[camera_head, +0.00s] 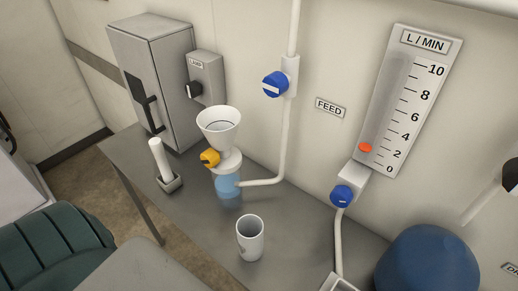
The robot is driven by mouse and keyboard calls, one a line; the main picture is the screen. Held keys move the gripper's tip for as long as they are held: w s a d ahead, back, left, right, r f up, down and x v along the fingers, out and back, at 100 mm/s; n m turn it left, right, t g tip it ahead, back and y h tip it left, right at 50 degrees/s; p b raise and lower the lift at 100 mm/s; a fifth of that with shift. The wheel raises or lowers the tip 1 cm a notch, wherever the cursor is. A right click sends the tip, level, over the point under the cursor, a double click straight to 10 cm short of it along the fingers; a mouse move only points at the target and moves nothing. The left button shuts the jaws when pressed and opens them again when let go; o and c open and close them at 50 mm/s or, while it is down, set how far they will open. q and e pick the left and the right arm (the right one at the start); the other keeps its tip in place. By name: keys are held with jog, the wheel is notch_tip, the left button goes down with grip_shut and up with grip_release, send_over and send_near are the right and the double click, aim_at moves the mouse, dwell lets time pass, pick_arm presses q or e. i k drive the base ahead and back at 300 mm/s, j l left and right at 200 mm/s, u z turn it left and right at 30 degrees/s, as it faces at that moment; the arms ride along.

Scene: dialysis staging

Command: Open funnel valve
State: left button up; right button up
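A white funnel (219,122) stands upright on the grey table, near the wall. I cannot tell from this view whether the valve is open or shut. Below it is a white collar (228,162) over a pale blue translucent vessel (227,186). A white pipe (285,140) runs from beside the vessel up the wall. Neither of my grippers can be made out in the view.
A white cup (250,238) stands in front of the funnel. A white cylinder in a grey holder (170,183) is to its left. A grey cabinet (155,70) stands behind. Blue valves (275,84) (342,195), a flow gauge (408,105) and a blue rounded object (428,262) are to the right.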

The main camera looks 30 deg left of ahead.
aim_at(212, 158)
jog(key=j+z, duration=0.3)
jog(key=j, duration=0.15)
jog(key=k+j+z, duration=0.1)
jog(key=j+z, duration=0.2)
jog(key=k+j+z, duration=0.15)
jog(key=j+z, duration=0.15)
jog(key=j, duration=0.2)
jog(key=k+j+z, duration=0.15)
jog(key=j+z, duration=0.15)
jog(key=k+j+z, duration=0.3)
jog(key=j, duration=0.15)
jog(key=i, duration=0.1)
